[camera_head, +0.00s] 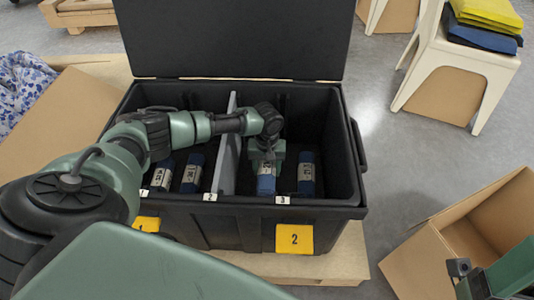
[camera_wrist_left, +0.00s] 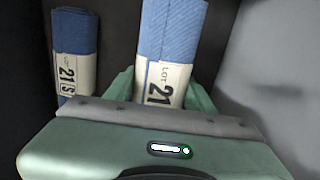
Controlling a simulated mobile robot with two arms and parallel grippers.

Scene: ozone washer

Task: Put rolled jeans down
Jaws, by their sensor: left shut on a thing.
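My left gripper (camera_head: 266,160) reaches down into the right compartment of the black box and is shut on a blue rolled jeans (camera_head: 266,186) with a white lot label. The held roll also shows between the fingers in the left wrist view (camera_wrist_left: 172,30). It is upright or nearly so; I cannot tell whether it touches the box floor. A second labelled roll (camera_head: 306,172) stands to its right in the same compartment, apart from it; it is at the left in the wrist view (camera_wrist_left: 75,45). A green and black part of my right arm shows at the lower right; its fingers are not clear.
The black box (camera_head: 350,212) has its lid (camera_head: 235,40) open at the back. A grey divider (camera_head: 226,160) stands left of my gripper. Two more rolls (camera_head: 193,172) (camera_head: 162,174) are in the left compartment. An open cardboard box (camera_head: 425,262) is at the right.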

